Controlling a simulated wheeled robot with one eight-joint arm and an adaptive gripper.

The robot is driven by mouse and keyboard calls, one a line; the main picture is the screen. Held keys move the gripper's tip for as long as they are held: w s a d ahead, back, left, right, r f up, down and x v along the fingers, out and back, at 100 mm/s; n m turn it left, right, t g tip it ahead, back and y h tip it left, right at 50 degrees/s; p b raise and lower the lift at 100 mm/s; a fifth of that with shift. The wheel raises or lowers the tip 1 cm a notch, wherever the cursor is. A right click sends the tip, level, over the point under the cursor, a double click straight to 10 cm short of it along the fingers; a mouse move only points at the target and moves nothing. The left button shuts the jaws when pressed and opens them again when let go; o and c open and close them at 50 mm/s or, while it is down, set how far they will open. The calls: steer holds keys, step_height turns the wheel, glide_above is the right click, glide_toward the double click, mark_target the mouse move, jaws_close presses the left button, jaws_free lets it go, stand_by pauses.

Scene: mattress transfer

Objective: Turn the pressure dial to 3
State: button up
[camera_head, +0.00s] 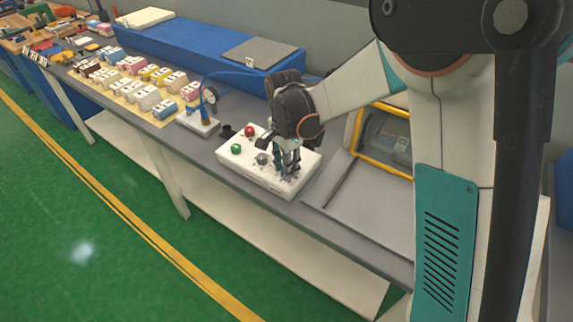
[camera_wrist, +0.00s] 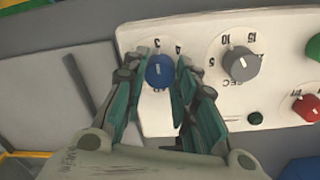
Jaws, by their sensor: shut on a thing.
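The white control box (camera_head: 250,176) stands on the grey bench, with a blue knob, a grey knob and coloured buttons on top. My gripper (camera_head: 287,168) reaches down over the box's right part. In the wrist view its fingers are shut on the blue dial (camera_wrist: 159,73), one on each side. A few numbers show on the white scale around this dial, but the fingers hide part of the scale and the pointer mark is not clear. The grey dial (camera_wrist: 241,63), marked SEC with 5, 10 and 15, is beside it, apart from the fingers.
A green button (camera_head: 236,149) and a red button (camera_head: 250,131) sit on the box. A gauge on a stand (camera_head: 209,98) is to its left, with several small coloured blocks beyond. A grey panel with a yellow-framed case (camera_head: 378,135) lies to the right.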

stand_by(0.4)
steer(key=o, duration=1)
steer(key=shift+o, duration=0.2)
step_height(320, 180, up, 12)
steer(key=shift+w+a, duration=0.15)
steer(key=shift+w, duration=0.1)
